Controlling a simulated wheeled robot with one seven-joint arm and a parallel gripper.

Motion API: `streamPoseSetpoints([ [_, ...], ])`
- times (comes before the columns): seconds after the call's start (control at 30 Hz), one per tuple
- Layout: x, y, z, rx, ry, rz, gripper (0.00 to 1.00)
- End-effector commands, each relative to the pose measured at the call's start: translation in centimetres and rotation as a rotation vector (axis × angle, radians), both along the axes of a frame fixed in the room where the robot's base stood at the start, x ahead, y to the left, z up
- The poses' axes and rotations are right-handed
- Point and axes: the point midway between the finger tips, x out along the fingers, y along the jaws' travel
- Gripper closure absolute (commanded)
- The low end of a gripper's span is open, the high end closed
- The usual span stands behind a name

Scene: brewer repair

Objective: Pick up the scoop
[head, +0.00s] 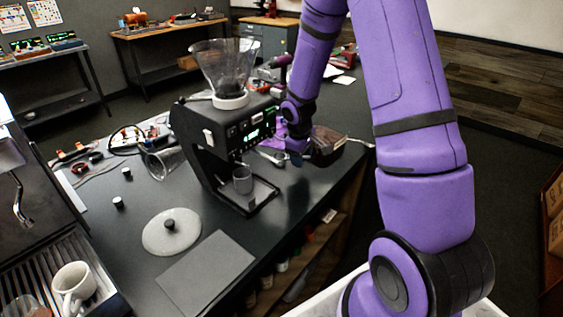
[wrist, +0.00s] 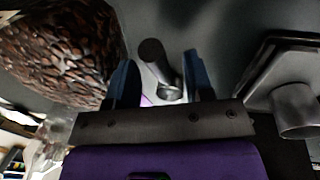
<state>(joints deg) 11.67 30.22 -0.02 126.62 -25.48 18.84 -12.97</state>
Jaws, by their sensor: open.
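The metal scoop (head: 270,158) lies on the dark bench, to the right of the grinder; only part of it shows beside my gripper (head: 295,158). In the wrist view, my gripper (wrist: 160,78) is open, with its two blue fingers apart. The scoop (wrist: 154,57) shows between the fingers in that view, with a grey rounded end and a short cylinder near my palm. I cannot tell whether either finger touches it.
A container of coffee beans (wrist: 55,45) is close on the left in the wrist view. The grinder (head: 215,135) stands left of my gripper, with a cup (head: 243,180) on its tray. A lid (head: 171,232) and grey mat (head: 205,272) lie nearer.

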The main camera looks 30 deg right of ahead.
Motion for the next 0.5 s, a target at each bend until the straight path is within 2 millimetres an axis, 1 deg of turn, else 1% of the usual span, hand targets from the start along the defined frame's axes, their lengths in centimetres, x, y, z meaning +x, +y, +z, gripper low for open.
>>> streamPoseSetpoints([
  [0.03, 0.01, -0.01, -0.64, 0.001, 0.003, 0.001, 0.52],
  [0.13, 0.09, -0.14, -1.25, 0.001, 0.0, -0.001, 0.52],
  [0.4, 0.09, -0.18, -1.44, 0.0, 0.0, 0.0, 0.52],
  [0.47, 0.09, -0.18, -1.44, 0.0, 0.0, 0.0, 0.66],
  [0.5, 0.09, -0.17, -1.44, 0.0, 0.0, 0.0, 0.75],
])
